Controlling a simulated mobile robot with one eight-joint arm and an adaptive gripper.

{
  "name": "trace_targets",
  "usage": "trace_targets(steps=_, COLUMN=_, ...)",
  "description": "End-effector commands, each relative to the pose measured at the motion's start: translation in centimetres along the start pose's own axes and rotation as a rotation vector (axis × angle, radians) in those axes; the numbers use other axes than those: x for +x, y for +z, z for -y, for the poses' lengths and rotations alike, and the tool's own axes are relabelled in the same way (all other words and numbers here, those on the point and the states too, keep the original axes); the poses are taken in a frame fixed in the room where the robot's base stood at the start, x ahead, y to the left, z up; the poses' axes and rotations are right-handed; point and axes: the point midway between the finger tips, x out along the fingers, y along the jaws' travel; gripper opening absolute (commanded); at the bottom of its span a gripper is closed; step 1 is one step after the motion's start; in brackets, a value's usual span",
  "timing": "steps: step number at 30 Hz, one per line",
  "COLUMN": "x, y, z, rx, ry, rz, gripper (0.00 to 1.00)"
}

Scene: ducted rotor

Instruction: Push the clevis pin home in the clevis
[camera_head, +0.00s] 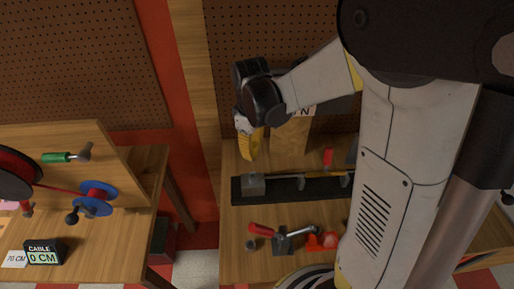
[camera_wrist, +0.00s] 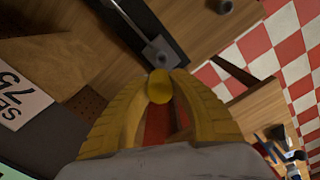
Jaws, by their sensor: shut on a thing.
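My gripper (camera_head: 249,148) has yellow fingers and hangs above the left end of a black rail (camera_head: 290,190). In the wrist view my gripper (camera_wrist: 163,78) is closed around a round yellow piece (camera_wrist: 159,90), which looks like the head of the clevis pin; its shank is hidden. A grey block (camera_head: 253,187), which looks like the clevis, sits at the rail's left end, with a rod running right from it. In the wrist view the grey block (camera_wrist: 158,55) shows a dark hole just beyond the fingertips. I cannot tell whether the pin touches it.
A red-handled clamp (camera_head: 283,241), a small grey cylinder (camera_head: 251,244) and a red fixture (camera_head: 322,241) stand in front of the rail. A pegboard (camera_head: 270,60) rises behind. A separate bench at left holds a blue pulley (camera_head: 97,196) and a cable display (camera_head: 43,253).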

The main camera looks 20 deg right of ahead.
Motion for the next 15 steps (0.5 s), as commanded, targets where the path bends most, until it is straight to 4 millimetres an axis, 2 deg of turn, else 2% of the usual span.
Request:
trace_targets(steps=9, x=0.1, y=0.0, z=0.0, rx=0.001, ry=-0.001, rz=0.0, gripper=0.0)
trace_targets(steps=15, x=1.6, y=0.0, z=0.0, rx=0.001, ry=-0.001, rz=0.0, gripper=0.0)
